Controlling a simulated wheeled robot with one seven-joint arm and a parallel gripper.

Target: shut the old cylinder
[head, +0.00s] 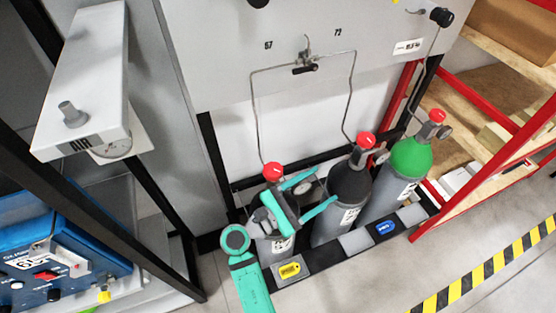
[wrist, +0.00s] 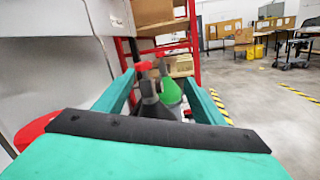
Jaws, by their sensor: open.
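Three gas cylinders with red valve tops stand in a row in the head view; none is marked as the old one. The left cylinder (head: 281,246) is grey and largely hidden behind my gripper, with its red knob (head: 272,170) showing above. The middle cylinder (head: 350,184) has a dark shoulder, and the right cylinder (head: 409,157) a green one. My gripper (head: 324,187) is open and empty beside the left cylinder's top, fingers pointing right toward the middle cylinder. In the wrist view, the middle and right cylinders show beyond the spread fingers, and a red part lies at lower left.
A panel (head: 215,50) marked 57 and 72 carries thin pipes down to the left and middle cylinders. A low rack (head: 357,240) with a yellow tag (head: 290,269) and a blue tag (head: 385,227) runs along the front. Red shelving (head: 480,90) stands right; the floor in front is clear.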

